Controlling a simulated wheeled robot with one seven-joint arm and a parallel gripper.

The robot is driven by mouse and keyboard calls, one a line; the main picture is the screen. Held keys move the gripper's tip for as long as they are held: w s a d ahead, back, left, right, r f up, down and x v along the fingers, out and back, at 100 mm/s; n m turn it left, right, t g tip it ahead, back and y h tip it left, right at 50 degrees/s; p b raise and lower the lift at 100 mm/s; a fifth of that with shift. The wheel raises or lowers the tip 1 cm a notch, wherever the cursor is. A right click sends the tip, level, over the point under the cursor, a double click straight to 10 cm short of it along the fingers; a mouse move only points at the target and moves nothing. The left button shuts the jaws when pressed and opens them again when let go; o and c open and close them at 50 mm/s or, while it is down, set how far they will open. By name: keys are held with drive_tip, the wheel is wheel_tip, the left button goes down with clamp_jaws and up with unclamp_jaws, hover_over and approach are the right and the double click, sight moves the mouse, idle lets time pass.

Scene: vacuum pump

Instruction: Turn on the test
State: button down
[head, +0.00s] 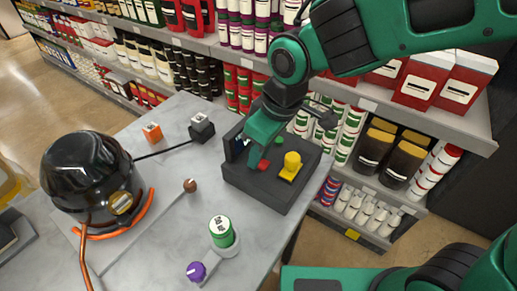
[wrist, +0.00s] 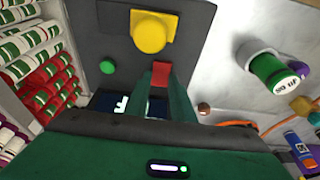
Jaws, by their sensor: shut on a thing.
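A dark control box (head: 262,192) sits at the right edge of the grey table. It bears a yellow round knob on a yellow plate (head: 291,165), a green button (head: 278,141) and a red switch piece (head: 263,165). My gripper (head: 258,152) reaches down to the box from above. In the wrist view its two fingers (wrist: 161,90) are closed around the red piece (wrist: 160,74), and the yellow knob (wrist: 150,34) and green button (wrist: 107,67) are beside it. A lit display (wrist: 118,104) is partly hidden by my gripper.
A black domed pump (head: 92,172) stands at the left with an orange hose. A green-white capacitor (head: 222,233), purple knob (head: 196,271), brown knob (head: 190,185), orange block (head: 152,131) and dark cabled block (head: 201,127) are on the table. Stocked shelves (head: 190,45) stand behind.

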sight(271, 168)
drive_tip(key=c, duration=1.5)
unclamp_jaws()
drive_tip(key=shift+w+d, duration=0.2)
drive_tip(key=shift+w, duration=0.1)
drive_tip(key=shift+s+a, duration=0.1)
drive_tip(key=v, duration=1)
drive_tip(key=shift+r, duration=0.4)
drive_tip(key=w+d+f+m+h, duration=0.15)
drive_tip(key=d+m, duration=0.25)
drive_tip(key=d, duration=0.8)
drive_tip(key=w+d+f+m+h, duration=0.15)
drive_tip(key=d+m, duration=0.35)
drive_tip(key=d, duration=0.7)
drive_tip(key=s+d+f+m, duration=0.2)
drive_tip(key=s+d+m, duration=0.1)
drive_tip(key=s+d, duration=0.1)
drive_tip(key=s+d+f+m+g, duration=0.1)
drive_tip(key=s+d+f+m, duration=0.1)
drive_tip(key=s+d, duration=0.3)
drive_tip(key=s+d+f+m, duration=0.2)
drive_tip(key=s+d+m, duration=0.2)
drive_tip(key=d, duration=0.3)
drive_tip(key=shift+s+d+g+y, duration=0.3)
drive_tip(key=shift+s+d+g, duration=0.05)
drive_tip(key=shift+d+g, duration=0.05)
